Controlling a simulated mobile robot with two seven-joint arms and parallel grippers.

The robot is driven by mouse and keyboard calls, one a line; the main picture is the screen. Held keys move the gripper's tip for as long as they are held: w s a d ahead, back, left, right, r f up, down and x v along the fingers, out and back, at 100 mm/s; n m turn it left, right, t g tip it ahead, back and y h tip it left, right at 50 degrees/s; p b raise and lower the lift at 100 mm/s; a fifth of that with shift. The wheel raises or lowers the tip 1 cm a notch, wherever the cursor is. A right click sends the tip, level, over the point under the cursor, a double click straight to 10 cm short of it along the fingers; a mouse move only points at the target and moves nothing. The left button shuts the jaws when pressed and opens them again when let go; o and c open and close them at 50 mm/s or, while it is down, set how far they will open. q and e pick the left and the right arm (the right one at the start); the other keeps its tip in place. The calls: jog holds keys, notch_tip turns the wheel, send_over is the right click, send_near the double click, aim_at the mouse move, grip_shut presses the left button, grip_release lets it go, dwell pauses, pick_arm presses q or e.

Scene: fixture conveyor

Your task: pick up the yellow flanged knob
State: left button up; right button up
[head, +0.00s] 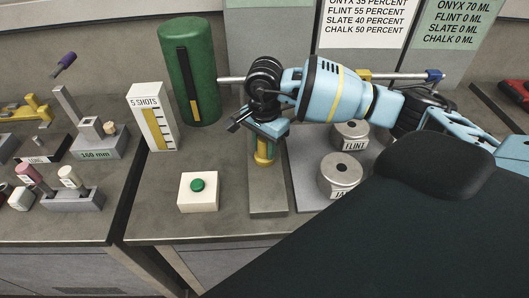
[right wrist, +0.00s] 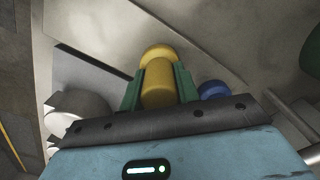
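The yellow flanged knob (head: 264,157) is upright over the grey strip in the head view, directly under my right gripper (head: 261,144). In the right wrist view the knob (right wrist: 158,83) sits between the two green fingers of this gripper (right wrist: 159,88), its wide flange at the far end. The fingers appear to press on both sides of its stem, so the gripper looks shut on it. I cannot tell whether the flange touches the strip. My left gripper is not in view.
The white box with a green button (head: 198,191) stands left of the strip (head: 268,198). Behind are the green cylinder (head: 201,75) and the "5 SHOTS" gauge (head: 152,118). Metal tins (head: 340,174) stand right. A blue round thing (right wrist: 213,90) shows beside the right finger.

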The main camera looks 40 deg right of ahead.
jog(key=c, duration=0.5)
jog(key=shift+r, duration=0.1)
notch_tip(320, 180, up, 9)
jog(key=shift+f, duration=0.15)
jog(key=shift+r, duration=0.6)
